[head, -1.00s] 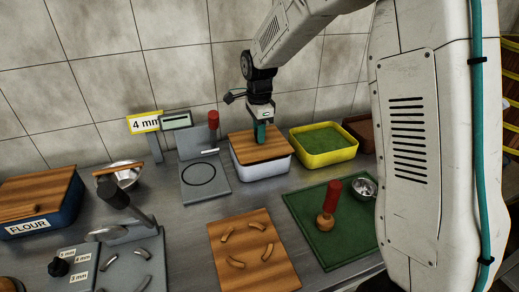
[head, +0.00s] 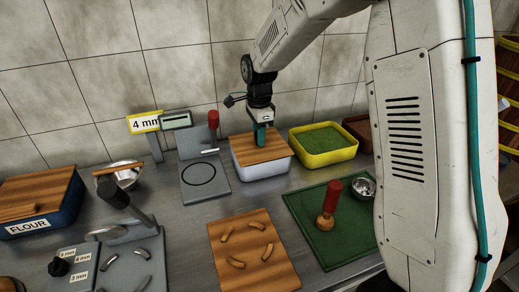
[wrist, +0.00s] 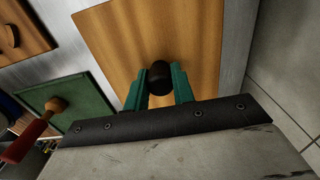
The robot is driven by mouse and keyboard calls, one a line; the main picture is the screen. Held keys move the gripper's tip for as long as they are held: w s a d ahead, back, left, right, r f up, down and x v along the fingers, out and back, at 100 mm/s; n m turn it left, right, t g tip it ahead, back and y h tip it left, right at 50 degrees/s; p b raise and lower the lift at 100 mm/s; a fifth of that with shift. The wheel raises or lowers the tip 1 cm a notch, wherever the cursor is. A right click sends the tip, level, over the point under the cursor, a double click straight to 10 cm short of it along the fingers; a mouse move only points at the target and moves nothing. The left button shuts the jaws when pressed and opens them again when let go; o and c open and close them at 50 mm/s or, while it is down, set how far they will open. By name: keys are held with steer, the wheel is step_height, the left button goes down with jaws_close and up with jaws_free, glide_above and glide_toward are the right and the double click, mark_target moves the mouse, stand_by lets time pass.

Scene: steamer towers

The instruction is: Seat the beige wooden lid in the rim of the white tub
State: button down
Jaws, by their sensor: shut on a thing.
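The beige wooden lid (head: 252,150) lies over the top of the white tub (head: 264,170) near the back wall. It looks about level, but I cannot tell whether it sits down inside the rim. My gripper (head: 261,138) points down at the lid with its green fingers. In the wrist view my gripper (wrist: 158,90) is shut on the dark round knob (wrist: 159,76) of the lid (wrist: 150,35). The fingers hide part of the knob in the head view. Most of the tub's rim is hidden beneath the lid.
A yellow tub (head: 325,155) with green contents stands close on the right. A grey press with a red handle (head: 213,120) stands to the left. A green mat (head: 330,230) with a red-handled stamp (head: 329,205) and a wooden board (head: 252,255) lie in front.

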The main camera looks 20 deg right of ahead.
steer(key=shift+f, duration=0.15)
steer(key=c, duration=1.1)
jaws_free()
steer(key=shift+r, duration=3.9)
steer(key=shift+r, duration=0.15)
steer(key=shift+r, duration=2.1)
